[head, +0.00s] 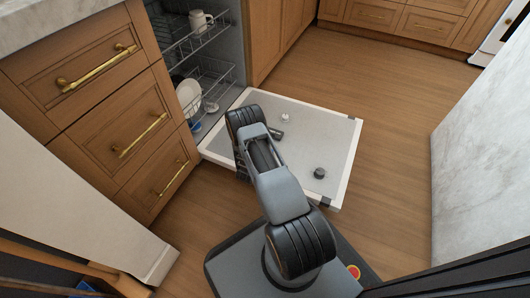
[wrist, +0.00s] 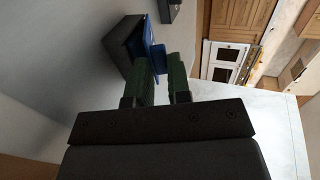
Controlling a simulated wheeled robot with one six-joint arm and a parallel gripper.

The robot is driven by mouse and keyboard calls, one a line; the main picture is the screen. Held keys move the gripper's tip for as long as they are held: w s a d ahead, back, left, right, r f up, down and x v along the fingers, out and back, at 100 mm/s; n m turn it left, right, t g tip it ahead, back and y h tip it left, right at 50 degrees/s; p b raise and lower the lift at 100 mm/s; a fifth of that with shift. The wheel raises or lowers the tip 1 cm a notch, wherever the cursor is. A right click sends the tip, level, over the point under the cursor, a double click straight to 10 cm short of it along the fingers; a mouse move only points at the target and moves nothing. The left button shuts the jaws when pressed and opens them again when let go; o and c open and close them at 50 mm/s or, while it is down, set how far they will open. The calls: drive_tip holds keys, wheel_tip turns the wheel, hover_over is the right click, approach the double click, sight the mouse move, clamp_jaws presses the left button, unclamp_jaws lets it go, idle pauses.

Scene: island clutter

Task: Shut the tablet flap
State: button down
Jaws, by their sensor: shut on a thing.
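The tablet flap (wrist: 157,57) is a blue plate standing out from a dark box-shaped dispenser (wrist: 122,43) on the pale inner face of the dishwasher door. My gripper (wrist: 162,68) has green fingers and is shut on the flap, with a narrow gap showing between the fingers. The flap is raised, not flush with the dispenser. In the head view my arm covers the flap and my gripper. The dishwasher door (head: 345,150) lies folded down and open there.
A black round knob (head: 319,173) and a small white piece (head: 285,117) sit on the door. Dishwasher racks (head: 205,77) hold a mug (head: 200,20) and a plate (head: 188,95). Drawers (head: 115,125) stand at left, a marble-sided island (head: 485,130) at right. Wooden floor (head: 400,100) is clear between.

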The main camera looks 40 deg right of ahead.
drive_tip(key=shift+f+h, duration=0.25)
drive_tip(key=shift+h, duration=0.25)
drive_tip(key=c, duration=1.4)
unclamp_jaws()
drive_tip(key=shift+s, duration=0.1)
drive_tip(key=p+v, duration=0.2)
drive_tip(key=v, duration=0.5)
drive_tip(key=p+v, duration=0.3)
drive_tip(key=v, duration=0.3)
drive_tip(key=shift+s+a+f, duration=0.1)
drive_tip(key=shift+s+a, duration=0.2)
